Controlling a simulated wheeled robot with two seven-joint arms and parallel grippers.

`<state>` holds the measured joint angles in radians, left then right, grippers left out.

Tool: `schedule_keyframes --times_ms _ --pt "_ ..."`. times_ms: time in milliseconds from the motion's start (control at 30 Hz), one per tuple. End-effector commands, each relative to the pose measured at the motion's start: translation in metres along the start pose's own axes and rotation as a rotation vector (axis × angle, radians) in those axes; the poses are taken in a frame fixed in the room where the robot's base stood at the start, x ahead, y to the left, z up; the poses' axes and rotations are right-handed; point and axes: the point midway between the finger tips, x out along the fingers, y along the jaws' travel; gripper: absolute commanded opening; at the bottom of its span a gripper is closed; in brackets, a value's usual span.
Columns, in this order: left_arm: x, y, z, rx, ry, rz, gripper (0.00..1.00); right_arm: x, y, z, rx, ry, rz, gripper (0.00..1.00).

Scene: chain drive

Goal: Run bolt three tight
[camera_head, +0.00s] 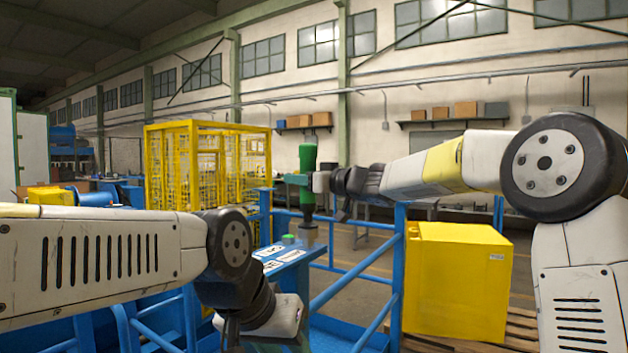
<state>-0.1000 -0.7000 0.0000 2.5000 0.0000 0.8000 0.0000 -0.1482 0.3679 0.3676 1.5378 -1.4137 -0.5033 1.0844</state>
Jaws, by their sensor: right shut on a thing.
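My right gripper (318,181) is shut on a green, upright tool (307,157) with a darker lower end. It holds the tool in the air above the far end of a blue bench (299,256). The tool looks like a driver, but its tip is too small to make out. My left arm comes in low from the left. Its wrist and gripper end (275,320) are at the bottom edge, and its fingers cannot be made out. I cannot pick out bolt three or any chain drive here.
White labels (270,262) and a small green knob-like piece (288,239) are on the blue bench. Blue railings (348,283) run beside it. A yellow box (458,282) stands on a wooden pallet at the right. A yellow cage (205,165) stands behind.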

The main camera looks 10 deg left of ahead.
Motion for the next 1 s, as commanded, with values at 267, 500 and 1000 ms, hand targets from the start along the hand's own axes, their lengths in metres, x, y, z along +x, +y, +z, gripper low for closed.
schedule_keyframes --times_ms 267,500,1000 --pt "0.000 0.000 0.000 0.000 0.000 0.000 0.36 0.000 -0.001 0.005 0.000 0.003 -0.002 0.00" --pt "0.000 0.000 0.000 0.000 0.000 0.000 0.36 0.000 -0.001 0.011 0.000 0.003 -0.002 0.00" --pt "0.000 0.000 0.000 0.000 0.000 0.000 0.36 0.000 -0.001 0.025 0.001 0.004 -0.001 0.00"
